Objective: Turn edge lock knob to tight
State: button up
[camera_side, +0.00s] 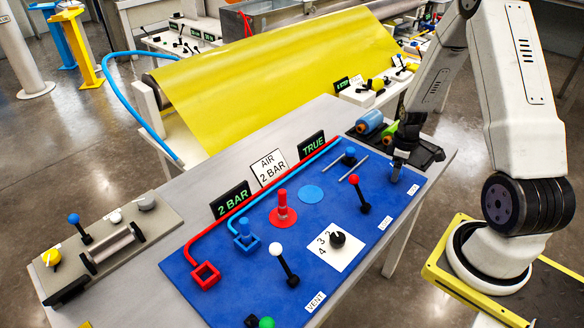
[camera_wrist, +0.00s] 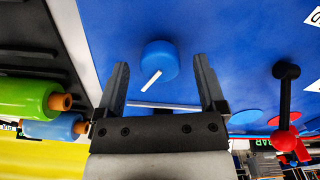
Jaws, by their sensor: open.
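A round blue knob (camera_wrist: 159,60) with a white pointer line lies on the blue panel in the wrist view, between and beyond the fingertips of my gripper (camera_wrist: 160,80). Its pointer slants down to the left. No label naming it is readable, so I cannot be sure it is the edge lock knob. My gripper is open and empty. In the side view my gripper (camera_side: 397,172) is low over the panel's far right end. A small blue knob (camera_side: 348,157) shows there, left of my gripper. I cannot tell whether the fingers touch anything.
A red-balled lever (camera_side: 353,180) stands near my gripper on the blue panel (camera_side: 240,290). A black numbered dial (camera_side: 337,239) and a white-balled lever (camera_side: 276,249) stand closer. Blue and green rolls (camera_side: 370,122) lie behind. The yellow sheet (camera_side: 270,75) lies beyond.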

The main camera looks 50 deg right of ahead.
jog(key=shift+r, duration=3.7)
jog(key=shift+w+a+r, duration=0.2)
jog(key=shift+w+a, duration=0.05)
jog(key=shift+a, duration=0.2)
jog(key=a+r+m+t, duration=0.1)
jog(key=a+r, duration=0.2)
jog(key=a, duration=1)
jog(key=a+r+m+t, duration=0.1)
jog(key=a+r+m, duration=0.1)
jog(key=a, duration=1.1)
jog(key=shift+s+r+t, duration=0.15)
jog(key=shift+r+t, duration=0.15)
jog(key=shift+r, duration=0.45)
